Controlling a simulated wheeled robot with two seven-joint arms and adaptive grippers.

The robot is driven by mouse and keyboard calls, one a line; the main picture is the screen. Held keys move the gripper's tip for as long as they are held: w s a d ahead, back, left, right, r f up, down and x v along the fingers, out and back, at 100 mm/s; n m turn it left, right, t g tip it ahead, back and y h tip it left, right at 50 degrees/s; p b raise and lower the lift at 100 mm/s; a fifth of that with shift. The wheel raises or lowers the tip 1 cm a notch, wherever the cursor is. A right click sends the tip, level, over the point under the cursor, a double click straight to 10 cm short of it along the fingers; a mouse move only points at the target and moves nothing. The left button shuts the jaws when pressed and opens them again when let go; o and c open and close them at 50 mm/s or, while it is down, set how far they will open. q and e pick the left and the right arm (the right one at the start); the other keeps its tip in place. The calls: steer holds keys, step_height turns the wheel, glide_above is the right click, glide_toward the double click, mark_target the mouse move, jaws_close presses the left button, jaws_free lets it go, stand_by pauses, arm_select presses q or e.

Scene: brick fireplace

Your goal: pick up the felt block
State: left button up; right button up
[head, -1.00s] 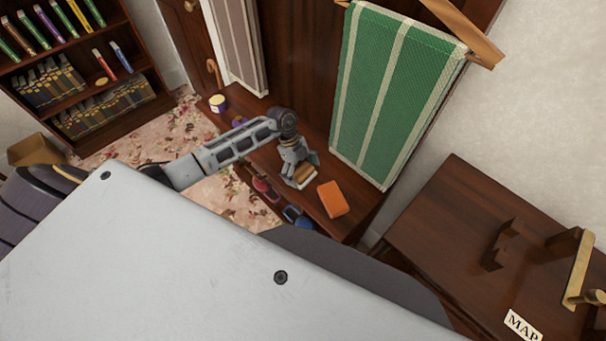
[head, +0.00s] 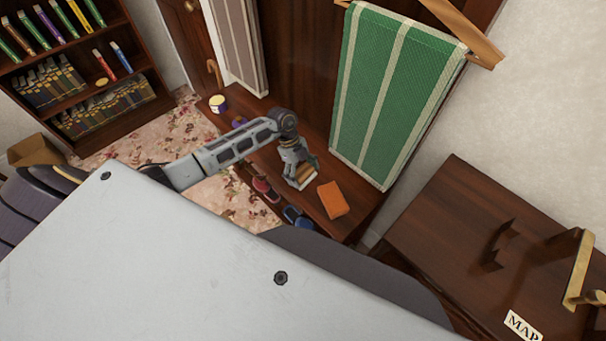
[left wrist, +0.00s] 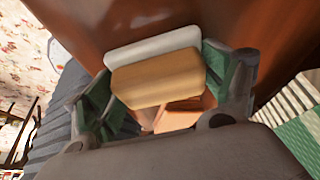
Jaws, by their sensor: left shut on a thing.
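The felt block, tan on one side with a white layer along the other, shows in the left wrist view (left wrist: 158,80) between the green-padded fingers. In the head view the felt block (head: 306,174) is small and partly covered by the fingers. My left gripper (head: 301,171) is shut on it, over the dark wooden bench; the fingers also show in the left wrist view (left wrist: 157,73). I cannot tell whether the block touches the bench. My right gripper is not in view.
An orange block (head: 332,200) lies on the bench (head: 352,228) just right of the gripper. A red shoe (head: 265,189) and a blue shoe (head: 296,216) are at the front. A green striped hanging (head: 390,95) is behind. A cup (head: 217,104) stands at the far left.

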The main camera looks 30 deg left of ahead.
arm_select(q)
steer(key=shift+r, duration=0.15)
steer(key=shift+r, duration=0.5)
step_height(320, 180, up, 27)
steer(key=b, duration=0.1)
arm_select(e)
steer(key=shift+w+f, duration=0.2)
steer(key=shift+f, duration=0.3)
arm_select(q)
steer(key=shift+f, duration=0.15)
